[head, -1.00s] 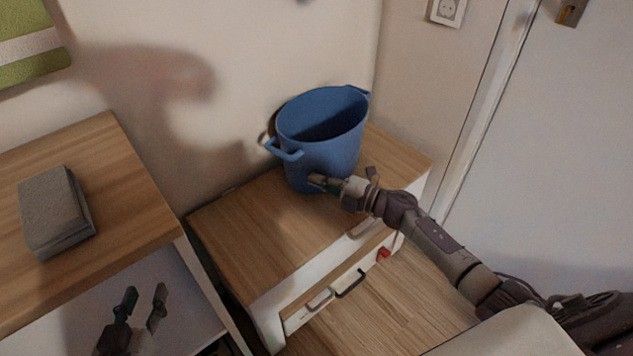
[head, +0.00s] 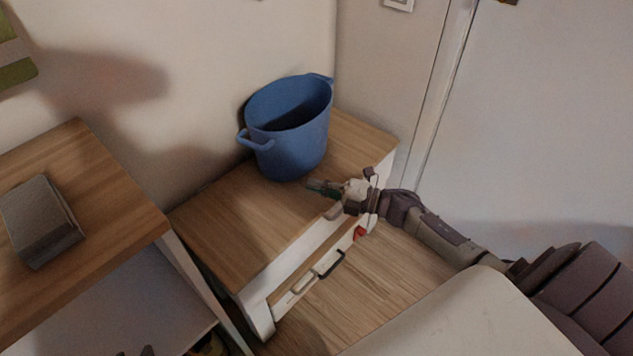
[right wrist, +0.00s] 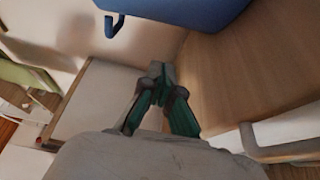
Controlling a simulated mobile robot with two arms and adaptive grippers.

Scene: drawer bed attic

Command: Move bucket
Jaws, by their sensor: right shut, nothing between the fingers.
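The blue bucket (head: 290,135) stands upright on the wooden top of a low white cabinet (head: 220,220), near the wall. One of its handles sticks out to the left. Its blue side and a handle also show at the top of the right wrist view (right wrist: 185,10). My right gripper (head: 314,187) is shut and empty, just in front of and below the bucket, near the cabinet's front edge, and looks apart from it. Its closed fingers show in the right wrist view (right wrist: 158,72). Only dark tips of my left gripper (head: 135,352) show at the bottom edge.
A grey box-like block (head: 42,220) lies on a wooden-topped shelf unit (head: 115,195) at left. The cabinet front has a dark handle (head: 328,264) and a small red item (head: 360,233). A door (head: 530,120) stands at right. The left part of the cabinet top is clear.

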